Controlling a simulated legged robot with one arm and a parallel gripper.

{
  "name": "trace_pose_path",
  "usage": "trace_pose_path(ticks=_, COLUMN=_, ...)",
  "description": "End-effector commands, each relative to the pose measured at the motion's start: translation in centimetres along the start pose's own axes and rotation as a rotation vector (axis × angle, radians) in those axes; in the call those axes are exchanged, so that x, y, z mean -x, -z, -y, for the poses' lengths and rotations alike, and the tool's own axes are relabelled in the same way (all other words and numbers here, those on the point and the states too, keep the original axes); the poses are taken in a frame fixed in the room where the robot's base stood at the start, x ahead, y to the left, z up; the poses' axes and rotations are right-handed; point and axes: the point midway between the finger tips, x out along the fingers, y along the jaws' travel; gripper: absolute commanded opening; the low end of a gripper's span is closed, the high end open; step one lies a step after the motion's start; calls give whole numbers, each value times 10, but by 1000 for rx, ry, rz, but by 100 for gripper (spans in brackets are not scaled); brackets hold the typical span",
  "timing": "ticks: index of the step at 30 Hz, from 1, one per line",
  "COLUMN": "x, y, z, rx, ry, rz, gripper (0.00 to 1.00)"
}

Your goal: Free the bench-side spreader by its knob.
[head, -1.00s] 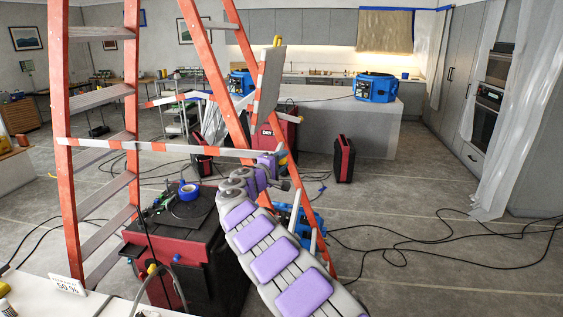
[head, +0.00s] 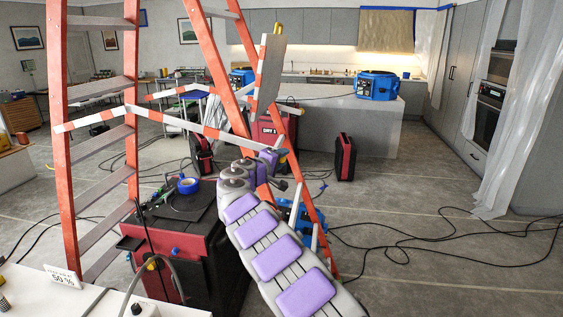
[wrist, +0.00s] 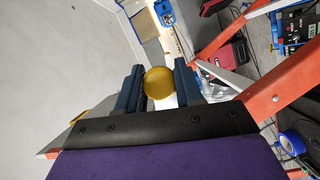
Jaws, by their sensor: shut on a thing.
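The orange step ladder (head: 66,190) stands open in the head view. Its near red-and-white striped spreader (head: 200,128) is bent up at a joint, peaking near the left side's inner leg. A second striped spreader (head: 180,93) shows behind it. My gripper (head: 276,155) is at the right end of the near spreader, by the right ladder leg. In the wrist view my gripper (wrist: 160,88) has its dark blue fingers either side of a round yellow knob (wrist: 159,82), shut on it. The knob's attachment is hidden behind it.
A red-and-black machine (head: 180,240) with blue tape stands below the spreader. A white bench top (head: 100,298) with a 50 % sign is at the front left. Cables (head: 420,240) lie on the floor at right, otherwise mostly open.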

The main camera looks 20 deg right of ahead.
Motion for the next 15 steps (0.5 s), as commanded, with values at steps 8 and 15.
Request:
trace_pose_path(ticks=8, x=-1, y=-1, z=8, rx=2, ry=13, rz=6, gripper=0)
trace_pose_path(ticks=15, x=-1, y=-1, z=7, rx=3, ry=11, rz=5, gripper=58)
